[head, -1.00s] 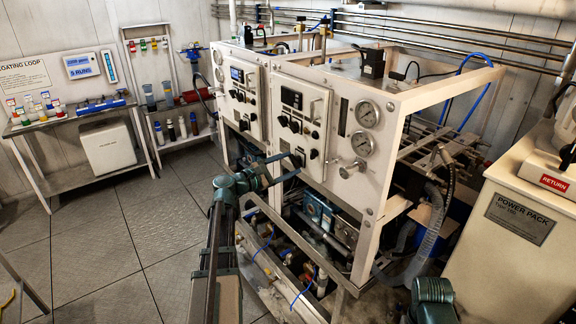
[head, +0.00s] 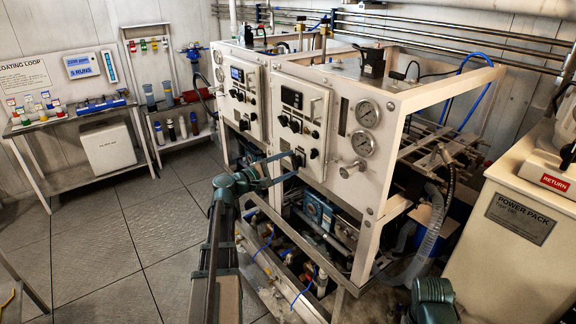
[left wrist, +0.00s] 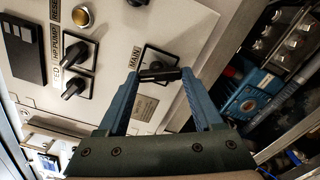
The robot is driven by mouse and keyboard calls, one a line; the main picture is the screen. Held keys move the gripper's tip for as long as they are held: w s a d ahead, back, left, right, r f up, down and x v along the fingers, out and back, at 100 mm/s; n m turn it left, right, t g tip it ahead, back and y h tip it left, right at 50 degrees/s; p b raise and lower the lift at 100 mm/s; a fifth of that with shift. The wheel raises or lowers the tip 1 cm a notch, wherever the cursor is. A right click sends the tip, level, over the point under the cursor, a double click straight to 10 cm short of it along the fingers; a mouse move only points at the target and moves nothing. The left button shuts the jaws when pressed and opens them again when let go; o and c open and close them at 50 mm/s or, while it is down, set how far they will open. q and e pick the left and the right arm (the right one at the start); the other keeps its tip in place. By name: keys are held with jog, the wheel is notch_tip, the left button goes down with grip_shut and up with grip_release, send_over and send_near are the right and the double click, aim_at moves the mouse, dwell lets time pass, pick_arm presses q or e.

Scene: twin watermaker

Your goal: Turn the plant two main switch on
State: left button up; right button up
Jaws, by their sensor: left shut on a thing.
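The main switch (left wrist: 160,74) is a black rotary knob on a square plate labelled MAIN, low on the nearer white control panel (head: 318,100). It also shows in the head view (head: 299,159), partly covered by my gripper. My left gripper (left wrist: 160,76) reaches the panel from the left in the head view (head: 292,166). Its two blue fingers are shut on the knob, one at each end. In the left wrist view the knob's bar lies nearly level between the fingertips.
Other black knobs (left wrist: 74,86), one marked HP PUMP, sit beside the main switch on the same panel. Pressure gauges (head: 365,113) are to its right. A second panel (head: 240,97) stands farther left. Pipes and a blue pump (head: 318,210) lie below. The floor at left is clear.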

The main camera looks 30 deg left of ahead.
pick_arm(q)
jog(key=m, duration=0.5)
jog(key=shift+m, duration=0.3)
dwell(0.5)
jog(key=o, duration=1.4)
jog(key=shift+c, duration=0.2)
jog(key=shift+a, duration=0.1)
jog(key=v, duration=1.3)
jog(key=shift+s, duration=0.35)
jog(key=shift+a+f, duration=0.1)
jog(key=shift+a, duration=0.05)
jog(key=x, duration=1.4)
